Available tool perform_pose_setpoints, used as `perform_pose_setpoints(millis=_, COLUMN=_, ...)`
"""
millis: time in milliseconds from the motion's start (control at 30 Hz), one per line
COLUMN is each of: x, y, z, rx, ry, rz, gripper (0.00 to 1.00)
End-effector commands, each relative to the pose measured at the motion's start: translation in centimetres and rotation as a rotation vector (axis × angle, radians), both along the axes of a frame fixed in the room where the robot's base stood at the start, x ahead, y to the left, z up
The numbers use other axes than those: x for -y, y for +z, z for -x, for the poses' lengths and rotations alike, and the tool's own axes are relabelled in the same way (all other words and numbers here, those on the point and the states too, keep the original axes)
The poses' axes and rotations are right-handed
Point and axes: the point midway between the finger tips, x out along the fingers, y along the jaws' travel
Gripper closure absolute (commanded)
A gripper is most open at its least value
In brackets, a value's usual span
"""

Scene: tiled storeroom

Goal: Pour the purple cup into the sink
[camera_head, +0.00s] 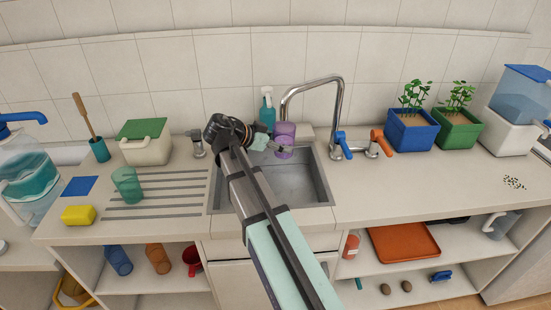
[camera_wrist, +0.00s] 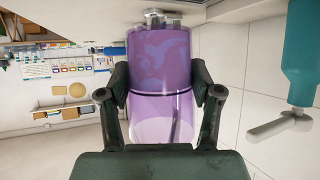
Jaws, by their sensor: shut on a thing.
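The purple cup (camera_head: 285,138) is see-through and looks upright in the head view, at the back of the sink (camera_head: 319,186), beneath the tap's curve. My gripper (camera_head: 279,147) is shut on the cup from its left side. In the wrist view the cup (camera_wrist: 160,75) fills the middle between my two fingers (camera_wrist: 160,103). A darker line crosses the cup there, which may be a liquid level; I cannot tell for sure. The basin below looks empty, but my arm covers its left part. The chrome tap (camera_head: 340,100) has a blue handle (camera_head: 343,138) to the right of the cup.
An orange handle (camera_head: 381,142) and a blue planter (camera_head: 411,131) are to the right. A green cup (camera_head: 127,185) stands on the left counter by the drain grooves. The right counter front is mostly clear.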

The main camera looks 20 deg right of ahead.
Motion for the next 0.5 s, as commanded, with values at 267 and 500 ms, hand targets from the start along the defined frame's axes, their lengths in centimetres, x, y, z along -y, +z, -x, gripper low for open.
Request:
perform_pose_setpoints(millis=267, x=1.4, y=-2.4, z=2.3, rx=0.002, ry=-0.019, rz=0.001, gripper=0.83)
perform_pose_setpoints(millis=500, x=2.0, y=-5.9, z=5.4, rx=0.002, ry=0.105, rz=0.0, gripper=0.83)
